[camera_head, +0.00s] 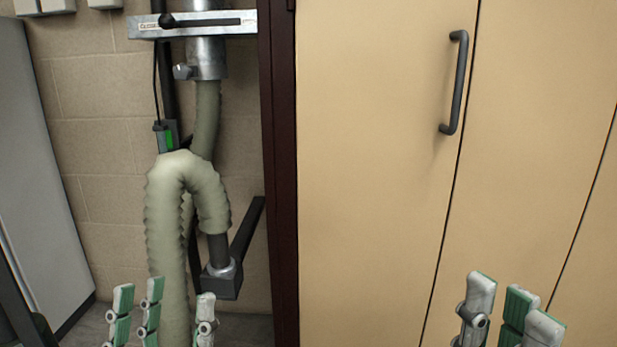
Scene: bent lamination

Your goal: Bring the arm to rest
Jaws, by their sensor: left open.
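My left gripper (164,312) shows at the bottom left of the head view, its fingers with green pads pointing up and standing apart. It is open, with nothing seen between the fingers. My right gripper (506,312) shows at the bottom right, only its fingertips in view, in front of the tan cabinet. Its fingers look spread apart, with nothing seen held. The rest of both arms is below the picture.
A tan cabinet door (375,170) with a dark handle (456,82) fills the right side. A ribbed hose (166,225) hangs at the left below a metal bracket (200,25), with a dark nozzle (222,281). A grey cabinet (40,170) stands at the far left.

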